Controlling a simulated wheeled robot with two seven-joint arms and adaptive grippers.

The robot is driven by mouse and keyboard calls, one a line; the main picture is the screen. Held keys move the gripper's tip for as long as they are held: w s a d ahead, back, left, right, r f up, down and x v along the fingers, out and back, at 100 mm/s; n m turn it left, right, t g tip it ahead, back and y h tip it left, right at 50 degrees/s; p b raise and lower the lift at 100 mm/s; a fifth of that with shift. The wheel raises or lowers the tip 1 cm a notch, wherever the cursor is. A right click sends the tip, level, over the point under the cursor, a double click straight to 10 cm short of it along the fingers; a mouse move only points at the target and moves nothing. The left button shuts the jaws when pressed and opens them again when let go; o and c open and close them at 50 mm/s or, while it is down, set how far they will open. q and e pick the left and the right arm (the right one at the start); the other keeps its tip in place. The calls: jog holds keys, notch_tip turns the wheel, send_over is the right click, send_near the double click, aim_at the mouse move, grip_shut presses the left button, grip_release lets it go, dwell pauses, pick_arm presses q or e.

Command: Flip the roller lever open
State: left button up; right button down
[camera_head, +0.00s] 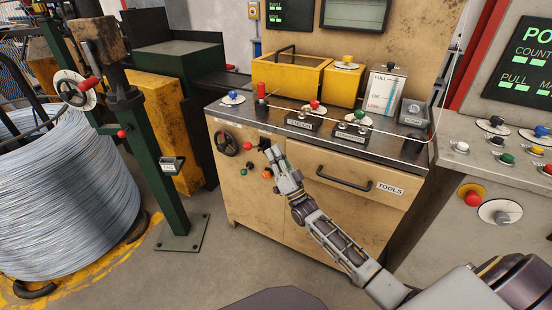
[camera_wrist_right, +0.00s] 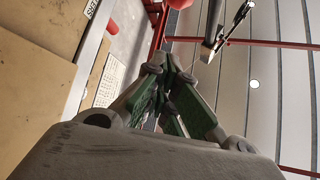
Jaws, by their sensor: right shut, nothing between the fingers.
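No lever in view reads plainly as the roller lever. On the bench top stand an upright red-handled lever (camera_head: 261,90), a red-ball lever (camera_head: 315,104) and a green-ball lever (camera_head: 359,115), the last two on labelled black bases. My right gripper (camera_head: 274,154) is in front of the bench's front panel, below the bench top and right of the black handwheel (camera_head: 228,143). In the right wrist view its green-padded fingers (camera_wrist_right: 165,95) are closed together with nothing between them. It appears apart from the bench-top levers. My left gripper is not in view.
A tools drawer (camera_head: 345,187) is right of the gripper. Yellow boxes (camera_head: 290,75) stand at the bench's back. A wire coil (camera_head: 60,180) and green post (camera_head: 155,150) are at left, a button console (camera_head: 500,170) at right. The floor before the post is clear.

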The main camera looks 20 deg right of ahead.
aim_at(255, 147)
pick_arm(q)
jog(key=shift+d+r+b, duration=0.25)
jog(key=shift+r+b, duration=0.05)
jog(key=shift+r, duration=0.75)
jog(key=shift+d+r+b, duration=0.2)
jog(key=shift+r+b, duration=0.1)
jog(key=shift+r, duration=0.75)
pick_arm(e)
jog(key=w+a+r, duration=0.1)
jog(key=w+a, duration=0.2)
jog(key=w, duration=0.3)
jog(key=shift+a+r, duration=0.25)
jog(key=shift+a, duration=0.05)
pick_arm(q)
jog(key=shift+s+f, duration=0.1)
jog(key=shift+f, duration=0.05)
pick_arm(e)
jog(key=shift+s+f+n, duration=0.1)
jog(key=shift+f+n, duration=0.05)
jog(key=shift+n, duration=0.15)
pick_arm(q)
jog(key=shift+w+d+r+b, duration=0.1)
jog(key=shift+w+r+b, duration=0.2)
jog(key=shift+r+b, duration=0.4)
pick_arm(e)
jog(key=shift+s+a+f+n+y, duration=0.1)
jog(key=shift+a+f+n+y, duration=0.1)
jog(key=shift+n+y, duration=0.35)
